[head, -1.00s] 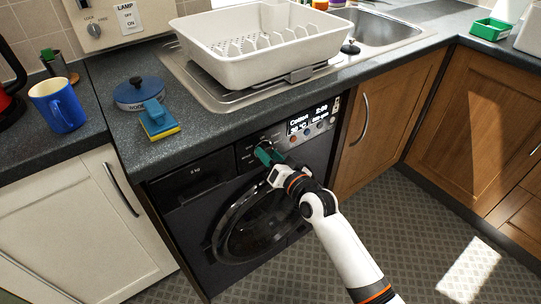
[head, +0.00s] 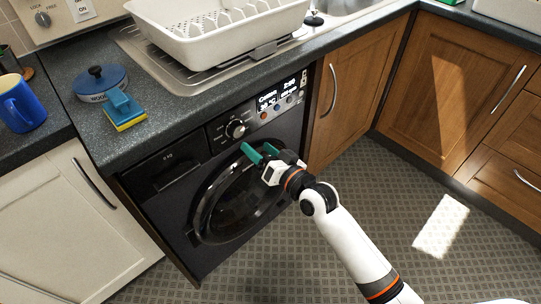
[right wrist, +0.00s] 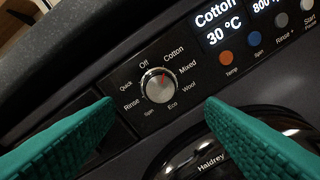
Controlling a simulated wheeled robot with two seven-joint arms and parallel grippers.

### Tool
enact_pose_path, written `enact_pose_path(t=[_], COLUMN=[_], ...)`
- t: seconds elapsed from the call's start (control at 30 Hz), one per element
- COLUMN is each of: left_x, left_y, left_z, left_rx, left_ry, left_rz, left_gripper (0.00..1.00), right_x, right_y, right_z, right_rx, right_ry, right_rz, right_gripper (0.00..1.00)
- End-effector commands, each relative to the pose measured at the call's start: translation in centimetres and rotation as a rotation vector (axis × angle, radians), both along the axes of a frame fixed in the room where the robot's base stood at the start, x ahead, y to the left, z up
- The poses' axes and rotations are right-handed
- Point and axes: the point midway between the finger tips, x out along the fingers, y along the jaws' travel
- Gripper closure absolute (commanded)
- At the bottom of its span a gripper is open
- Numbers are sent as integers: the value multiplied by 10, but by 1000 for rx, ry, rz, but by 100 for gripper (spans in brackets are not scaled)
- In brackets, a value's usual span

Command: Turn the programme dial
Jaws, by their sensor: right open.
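The programme dial (head: 236,128) is a round silver knob on the dark washing machine's panel (head: 215,133). In the right wrist view the dial (right wrist: 158,86) sits in a ring of labels. Its red mark points up and slightly right, toward Cotton. The display (right wrist: 222,25) reads Cotton and 30 °C. My right gripper (head: 260,151) has green fingers. It is open and empty, below and slightly right of the dial, in front of the door's upper part. In the right wrist view the dial lies between the spread fingers, apart from them. My left gripper is out of view.
The round door (head: 235,200) is shut below the panel. Buttons (right wrist: 255,38) sit right of the dial. The floor in front is clear.

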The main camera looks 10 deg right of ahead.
Motion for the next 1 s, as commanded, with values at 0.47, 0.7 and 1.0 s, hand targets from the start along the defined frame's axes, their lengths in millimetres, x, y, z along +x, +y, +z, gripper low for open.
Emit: enact_pose_path(t=[0.47, 0.7, 1.0], left_x=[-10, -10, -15], left_y=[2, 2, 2], left_z=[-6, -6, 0], left_rx=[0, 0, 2], left_ry=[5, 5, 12], left_rz=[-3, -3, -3], left_gripper=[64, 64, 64], right_x=[-37, -37, -33], right_y=[-24, -24, -32], right_z=[3, 3, -21], right_rx=[2, 2, -45], right_ry=[-1, -1, 45], right_rz=[0, 0, -28], right_gripper=[36, 36, 36])
